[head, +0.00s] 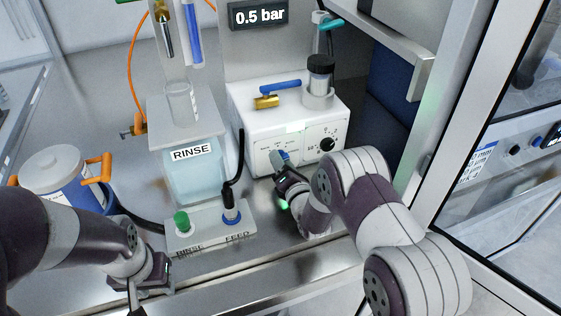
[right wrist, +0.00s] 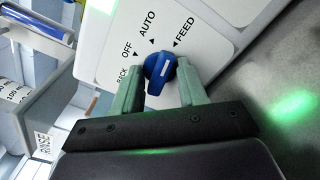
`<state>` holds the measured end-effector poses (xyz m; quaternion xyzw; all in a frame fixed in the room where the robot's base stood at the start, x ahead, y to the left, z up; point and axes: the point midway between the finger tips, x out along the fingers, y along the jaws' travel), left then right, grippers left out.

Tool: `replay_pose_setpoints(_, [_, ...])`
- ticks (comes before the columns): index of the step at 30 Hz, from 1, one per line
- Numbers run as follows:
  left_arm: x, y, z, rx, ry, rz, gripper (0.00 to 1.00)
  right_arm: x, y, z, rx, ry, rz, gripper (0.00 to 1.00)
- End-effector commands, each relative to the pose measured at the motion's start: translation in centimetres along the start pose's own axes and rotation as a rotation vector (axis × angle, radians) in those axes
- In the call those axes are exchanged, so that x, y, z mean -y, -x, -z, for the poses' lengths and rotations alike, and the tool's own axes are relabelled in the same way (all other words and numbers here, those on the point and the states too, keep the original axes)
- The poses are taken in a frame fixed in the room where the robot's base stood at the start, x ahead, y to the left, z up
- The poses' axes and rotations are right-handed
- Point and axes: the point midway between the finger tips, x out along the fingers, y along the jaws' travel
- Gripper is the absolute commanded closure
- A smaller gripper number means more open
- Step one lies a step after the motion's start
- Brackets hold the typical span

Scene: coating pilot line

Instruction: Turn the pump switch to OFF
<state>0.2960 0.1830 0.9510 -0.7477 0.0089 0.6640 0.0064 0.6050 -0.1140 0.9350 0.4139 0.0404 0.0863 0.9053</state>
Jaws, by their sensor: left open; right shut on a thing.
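The pump switch is a blue knob (right wrist: 160,68) on the white pump box (head: 240,100). Its panel reads BACK, OFF, AUTO and FEED around it. The knob's white line seems to lean towards FEED; its exact setting is hard to tell. My right gripper (head: 283,163) is at the front of the box, shut on the knob with a green finger on each side in the right wrist view (right wrist: 160,72). In the head view it partly hides the knob. My left gripper (head: 140,292) is open at the lower left, away from the box, its fingers partly cut off.
A black dial (head: 327,144) sits right of the switch. The RINSE vessel (head: 190,175) and a base with a green cap (head: 182,222) and the FEED connector (head: 230,206) stand to the left. A cabinet frame (head: 435,110) bounds the right. A display (head: 258,15) reads 0.5 bar.

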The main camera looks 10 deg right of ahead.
Motion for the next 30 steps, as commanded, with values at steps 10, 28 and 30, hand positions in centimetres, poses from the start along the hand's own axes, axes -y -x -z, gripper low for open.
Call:
replay_pose_setpoints(10, [0.0,-2.5,-0.3,0.001,0.0,0.0,0.57,0.1,0.0,0.0,0.003,0.573,-0.001,0.97])
replay_pose_setpoints(28, [0.0,-2.4,-0.3,0.0,0.0,0.0,0.57,0.0,0.0,0.0,0.002,0.597,-0.001,0.28])
replay_pose_setpoints(30, [0.0,-2.2,-0.3,0.0,0.0,0.0,0.57,-0.1,0.4,-0.1,0.001,0.597,-0.001,0.28])
